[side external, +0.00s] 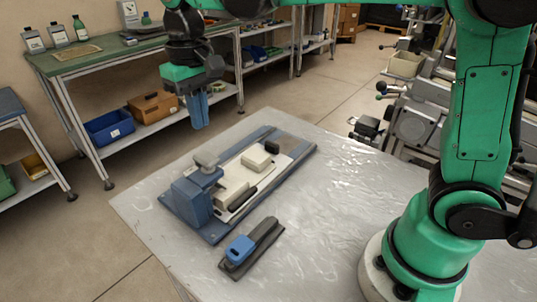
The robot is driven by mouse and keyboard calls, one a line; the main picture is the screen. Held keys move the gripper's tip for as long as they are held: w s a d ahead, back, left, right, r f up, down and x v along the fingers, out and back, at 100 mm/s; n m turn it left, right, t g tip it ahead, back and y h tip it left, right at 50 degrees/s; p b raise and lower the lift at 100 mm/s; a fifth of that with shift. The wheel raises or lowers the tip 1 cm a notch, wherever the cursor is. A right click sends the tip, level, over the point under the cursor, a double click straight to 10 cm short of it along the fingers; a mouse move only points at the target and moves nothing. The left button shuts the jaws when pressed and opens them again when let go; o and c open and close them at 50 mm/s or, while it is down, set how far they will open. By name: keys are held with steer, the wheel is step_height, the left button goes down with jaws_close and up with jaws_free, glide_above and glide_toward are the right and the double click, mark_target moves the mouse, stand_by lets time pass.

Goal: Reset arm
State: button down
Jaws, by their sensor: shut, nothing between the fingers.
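My gripper (200,112) hangs at the upper left of the side external view, above the far left edge of the table. Its blue fingers point down and are shut together with nothing between them. It is apart from everything on the table (320,225). Below it and to the right, a blue and white fixture (190,198) lies on the table. Cream blocks (257,159) and dark bars sit on the fixture. A dark holder with a blue piece (240,247) lies in front of the fixture.
A green-topped workbench (100,54) with bottles stands behind at the left, with a blue bin (109,127) and a cardboard box (153,106) on its lower shelf. Grey machinery (420,125) stands at the right. The table's right part is clear up to my base.

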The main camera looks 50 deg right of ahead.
steer(key=s+d+f+t, duration=0.5)
steer(key=s+d+t, duration=0.2)
steer(key=s, duration=0.2)
steer(key=shift+d, duration=0.3)
stand_by(0.4)
